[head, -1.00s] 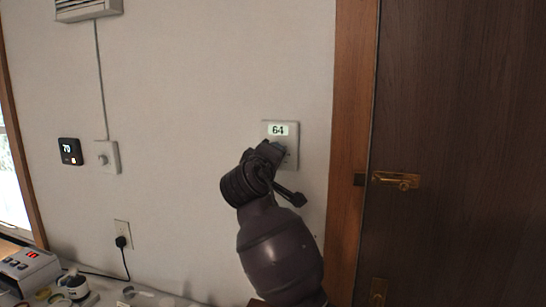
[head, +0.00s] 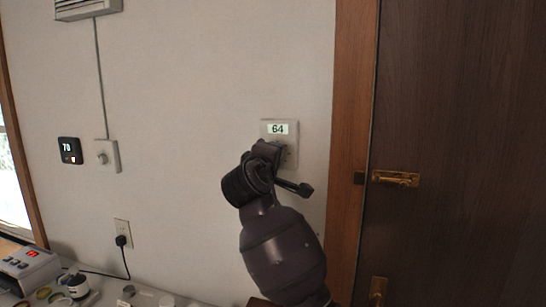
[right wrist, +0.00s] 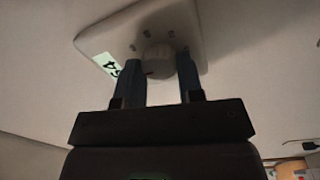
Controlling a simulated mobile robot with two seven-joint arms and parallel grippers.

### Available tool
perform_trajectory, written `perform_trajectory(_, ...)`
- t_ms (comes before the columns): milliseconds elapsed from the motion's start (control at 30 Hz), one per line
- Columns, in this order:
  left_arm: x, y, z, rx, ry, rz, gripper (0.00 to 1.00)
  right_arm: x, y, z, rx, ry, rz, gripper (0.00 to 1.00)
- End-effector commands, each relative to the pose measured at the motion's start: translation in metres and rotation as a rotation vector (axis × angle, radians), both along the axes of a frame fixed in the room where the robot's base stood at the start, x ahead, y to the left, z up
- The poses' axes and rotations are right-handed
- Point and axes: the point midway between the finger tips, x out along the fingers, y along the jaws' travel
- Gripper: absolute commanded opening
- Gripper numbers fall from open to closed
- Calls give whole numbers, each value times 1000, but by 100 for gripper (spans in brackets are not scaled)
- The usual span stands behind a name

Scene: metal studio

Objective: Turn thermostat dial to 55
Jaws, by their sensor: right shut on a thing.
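The thermostat (head: 293,130) is a pale wall plate with a lit display (head: 278,129) reading 64. In the right wrist view the plate (right wrist: 194,30) shows at the top, with part of the display (right wrist: 103,64) and the round white dial (right wrist: 159,60). My right gripper (right wrist: 160,78) has its two fingers on either side of the dial and is shut on it. In the head view my right gripper (head: 268,150) covers the dial and the lower left of the plate. My left gripper is not in view.
A wooden door frame (head: 347,120) and dark door with a brass latch (head: 396,179) stand right of the thermostat. A black thermostat (head: 70,150) and a white knob plate (head: 107,156) are on the wall at left. A cluttered counter (head: 150,300) lies below.

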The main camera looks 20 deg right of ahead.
Motion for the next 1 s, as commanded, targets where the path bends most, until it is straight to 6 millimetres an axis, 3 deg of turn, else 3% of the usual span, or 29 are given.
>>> perform_trajectory(33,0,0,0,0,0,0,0,0,0,0,-2,1,0,39)
perform_trajectory(167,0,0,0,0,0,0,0,0,0,0,-1,1,0,59)
perform_trajectory(200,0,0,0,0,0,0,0,0,0,0,-1,1,0,60)
perform_trajectory(567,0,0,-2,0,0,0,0,-6,4,-1,1,-1,0,60)
perform_trajectory(1000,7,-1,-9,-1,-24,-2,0,-66,45,-7,2,0,3,60)
